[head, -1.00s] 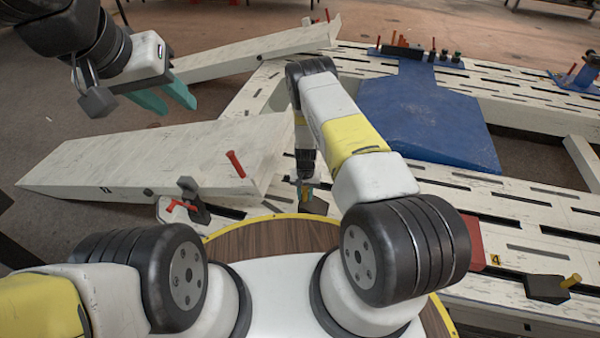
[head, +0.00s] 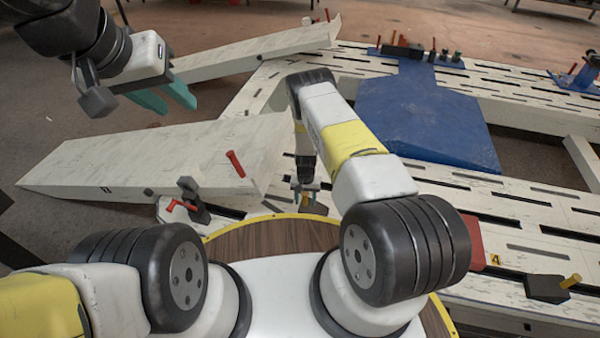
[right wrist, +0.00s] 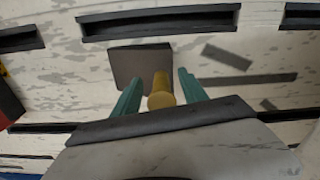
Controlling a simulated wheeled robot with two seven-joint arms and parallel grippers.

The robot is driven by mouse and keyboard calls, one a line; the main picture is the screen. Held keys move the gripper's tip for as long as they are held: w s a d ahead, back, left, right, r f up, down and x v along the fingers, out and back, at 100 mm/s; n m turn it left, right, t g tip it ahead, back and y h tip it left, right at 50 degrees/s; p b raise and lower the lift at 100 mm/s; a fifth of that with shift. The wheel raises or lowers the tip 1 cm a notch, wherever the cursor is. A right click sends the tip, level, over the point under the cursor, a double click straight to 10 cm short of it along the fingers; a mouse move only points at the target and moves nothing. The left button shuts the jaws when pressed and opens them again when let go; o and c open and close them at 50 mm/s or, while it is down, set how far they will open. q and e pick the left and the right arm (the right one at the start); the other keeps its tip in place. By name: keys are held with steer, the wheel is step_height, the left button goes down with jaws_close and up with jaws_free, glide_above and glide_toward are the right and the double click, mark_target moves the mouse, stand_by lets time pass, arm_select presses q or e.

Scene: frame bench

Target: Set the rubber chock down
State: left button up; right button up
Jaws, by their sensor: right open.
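The rubber chock is a dark block with a yellow peg; it shows in the right wrist view (right wrist: 128,66) and, small and partly hidden, in the head view (head: 318,208). It appears to sit on the pale slotted bench frame. My right gripper (head: 307,194) is open, its teal fingers on either side of the yellow peg, which also shows in the right wrist view (right wrist: 161,92). A gap shows at the right finger; contact at the left finger is unclear. My left gripper (head: 180,108) is open and empty, high at the left.
A similar dark block with a yellow peg (head: 546,288) sits at the right front of the frame. A pale beam (head: 150,155) with red-handled clamps lies left of my right gripper. A blue panel (head: 425,120) lies behind. Slots (right wrist: 160,20) cut the bench surface.

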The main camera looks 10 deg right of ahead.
step_height(320, 180, up, 12)
steer(key=shift+f, duration=0.1)
step_height(320, 180, up, 35)
steer(key=s+t+y, duration=0.2)
steer(key=t, duration=0.1)
steer(key=s+d+r+n+t, duration=0.1)
steer(key=s+r, duration=0.8)
steer(key=s, duration=0.4)
steer(key=s+d+r+n+t, duration=0.1)
steer(key=s+r+n+t, duration=0.1)
steer(key=s+r, duration=0.8)
steer(key=s, duration=0.3)
steer(key=shift+r, duration=0.15)
